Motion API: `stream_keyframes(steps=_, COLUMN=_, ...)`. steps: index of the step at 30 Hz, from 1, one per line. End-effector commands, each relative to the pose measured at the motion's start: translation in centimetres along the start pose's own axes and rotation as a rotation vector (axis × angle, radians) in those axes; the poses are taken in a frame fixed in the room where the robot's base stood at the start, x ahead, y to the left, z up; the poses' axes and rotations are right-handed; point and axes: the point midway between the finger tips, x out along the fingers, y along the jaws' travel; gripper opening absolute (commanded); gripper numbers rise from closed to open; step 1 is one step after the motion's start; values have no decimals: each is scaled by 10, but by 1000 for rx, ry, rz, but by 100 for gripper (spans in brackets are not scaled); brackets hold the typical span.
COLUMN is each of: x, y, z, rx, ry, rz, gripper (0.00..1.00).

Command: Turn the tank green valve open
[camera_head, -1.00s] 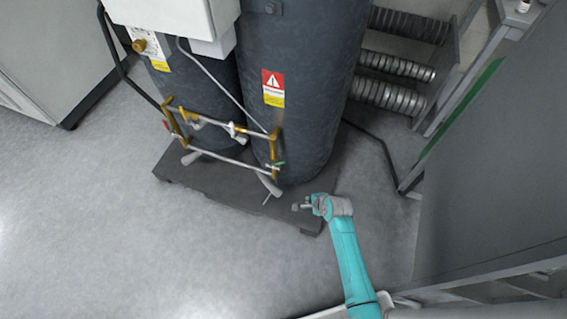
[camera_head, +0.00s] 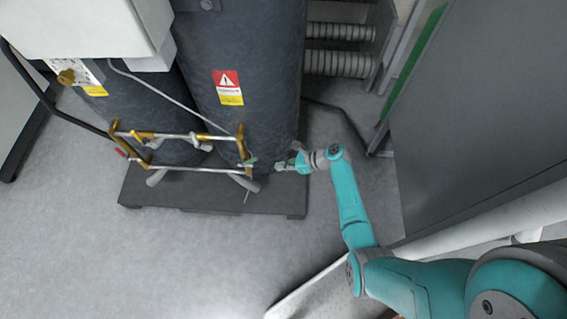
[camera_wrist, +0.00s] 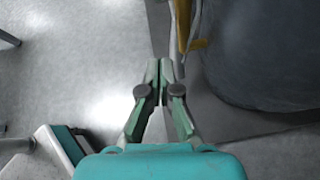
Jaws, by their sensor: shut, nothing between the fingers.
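The green valve (camera_head: 251,161) is a small green handle at the lower right corner of the brass and silver pipe frame (camera_head: 190,136), in front of the right dark tank (camera_head: 250,50). My gripper (camera_head: 280,166) is just right of the valve at about its height in the head view; whether they touch cannot be told. In the wrist view my gripper (camera_wrist: 160,63) is shut and empty, its fingers together. A brass fitting (camera_wrist: 199,44) and a pale pipe are just beyond the fingertips. The green handle is not clearly visible there.
The tanks stand on a dark base plate (camera_head: 170,195). A second tank (camera_head: 150,100) is at left. A grey cabinet panel (camera_head: 470,120) is close on the right of my arm. Coiled ducts (camera_head: 338,62) are behind. Floor at the front left is clear.

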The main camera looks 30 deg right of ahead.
Motion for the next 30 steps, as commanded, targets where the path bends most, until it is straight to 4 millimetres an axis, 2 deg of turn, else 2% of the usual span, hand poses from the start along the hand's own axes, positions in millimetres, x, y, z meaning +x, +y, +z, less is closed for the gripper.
stream_keyframes(steps=3, x=23, y=1, z=0, rx=0, ry=1, rz=4, gripper=0)
stream_keyframes(steps=12, x=65, y=1, z=0, rx=-1, ry=1, rz=2, gripper=0)
stream_keyframes(steps=21, x=70, y=0, z=32, rx=-4, ry=1, rz=0, gripper=0)
stream_keyframes(steps=30, x=71, y=0, z=39, rx=-1, ry=1, rz=0, gripper=0)
